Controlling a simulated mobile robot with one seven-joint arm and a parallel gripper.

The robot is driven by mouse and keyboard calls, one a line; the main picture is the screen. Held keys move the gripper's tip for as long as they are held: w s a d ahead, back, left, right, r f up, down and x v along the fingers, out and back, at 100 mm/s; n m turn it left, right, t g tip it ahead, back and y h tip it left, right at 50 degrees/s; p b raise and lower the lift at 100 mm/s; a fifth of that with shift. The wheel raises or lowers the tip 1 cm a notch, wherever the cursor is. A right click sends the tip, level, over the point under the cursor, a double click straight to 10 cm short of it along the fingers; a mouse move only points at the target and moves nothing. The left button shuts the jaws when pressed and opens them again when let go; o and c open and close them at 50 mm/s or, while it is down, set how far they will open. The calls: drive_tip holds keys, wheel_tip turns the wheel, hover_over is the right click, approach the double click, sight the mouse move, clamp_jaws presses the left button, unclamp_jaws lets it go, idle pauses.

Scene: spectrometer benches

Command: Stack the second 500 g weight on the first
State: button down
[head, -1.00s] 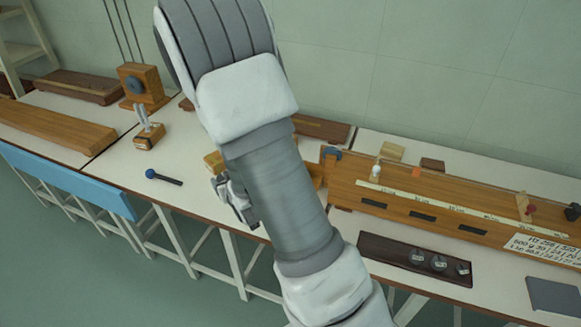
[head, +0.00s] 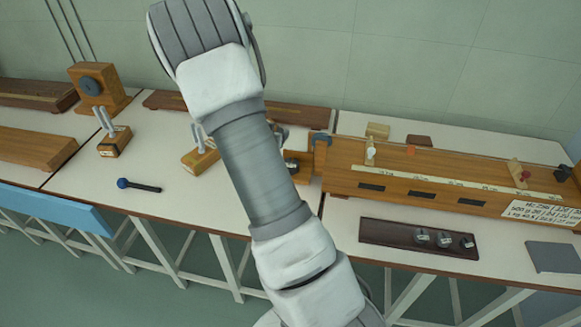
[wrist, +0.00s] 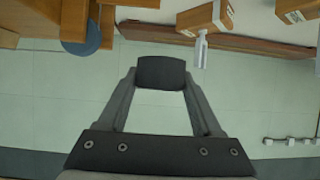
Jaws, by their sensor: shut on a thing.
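In the wrist view my gripper (wrist: 160,74) has its fingers drawn together on a dark grey rounded piece, which I take to be the second 500 g weight; its label does not show. In the head view my arm hides most of my gripper and its load. A dark grey piece (head: 293,165) shows just right of my forearm, beside the left end of the long wooden bench (head: 440,180). It may be the first weight, but I cannot tell for sure. Several smaller weights, one of them this weight (head: 422,236), sit in the dark tray (head: 385,232).
The long bench has a blue-grey disc (head: 321,139) at its left end. Wooden blocks with grey prongs stand left of my arm, one here (head: 115,142). A blue-knobbed rod (head: 140,186) lies on the white table. A grey pad (head: 553,257) lies at right.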

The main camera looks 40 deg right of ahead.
drive_tip(key=d+f, duration=0.1)
drive_tip(key=f, duration=0.1)
drive_tip(key=s+d+f+m+g+h+b, duration=0.1)
drive_tip(key=d+f, duration=0.1)
drive_tip(key=d+f+m, duration=0.1)
drive_tip(key=f, duration=0.1)
drive_tip(key=shift+s+d+f+g, duration=0.1)
drive_tip(key=shift+s+d+g, duration=0.1)
drive_tip(key=shift+d+g, duration=0.2)
drive_tip(key=shift+f+b, duration=0.45)
drive_tip(key=shift+f, duration=1.75)
drive_tip(key=shift+f, duration=0.1)
